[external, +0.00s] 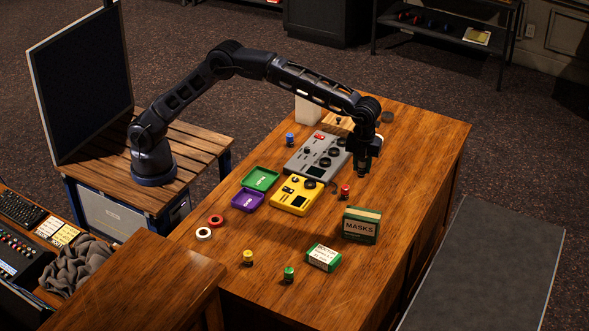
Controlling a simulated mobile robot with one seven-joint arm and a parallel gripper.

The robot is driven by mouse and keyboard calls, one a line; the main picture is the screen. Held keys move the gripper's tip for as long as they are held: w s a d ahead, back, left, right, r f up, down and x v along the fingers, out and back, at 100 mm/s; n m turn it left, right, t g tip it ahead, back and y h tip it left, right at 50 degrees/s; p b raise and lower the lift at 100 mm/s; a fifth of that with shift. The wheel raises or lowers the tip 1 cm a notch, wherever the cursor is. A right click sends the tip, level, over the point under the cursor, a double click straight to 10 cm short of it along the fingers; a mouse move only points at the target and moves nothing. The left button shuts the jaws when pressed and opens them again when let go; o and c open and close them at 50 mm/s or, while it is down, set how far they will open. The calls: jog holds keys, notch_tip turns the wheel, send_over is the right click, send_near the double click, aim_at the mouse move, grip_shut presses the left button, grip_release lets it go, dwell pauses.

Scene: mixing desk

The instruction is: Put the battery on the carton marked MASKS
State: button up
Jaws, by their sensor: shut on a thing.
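The carton marked MASKS (360,229) is green with a pale label and stands upright near the right edge of the wooden desk. My gripper (362,172) points down above the desk, behind the carton and to the right of the mixers. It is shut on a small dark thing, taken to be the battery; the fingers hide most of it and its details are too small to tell. It is apart from the carton. No other battery can be made out on the desk.
A grey mixer (313,157) and a yellow device (297,196) lie left of my gripper. A small red-topped piece (345,191) stands between gripper and carton. A green-and-white box (323,257) lies in front. Green (260,179) and purple (247,201) trays sit left.

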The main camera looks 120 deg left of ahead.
aim_at(362, 214)
jog(key=shift+w+a+r, duration=0.55)
jog(key=shift+w+r, duration=0.05)
notch_tip(362, 214, down, 20)
jog(key=shift+a+r, duration=0.1)
dwell(0.4)
jog(key=o, duration=1.1)
jog(key=shift+c, duration=0.2)
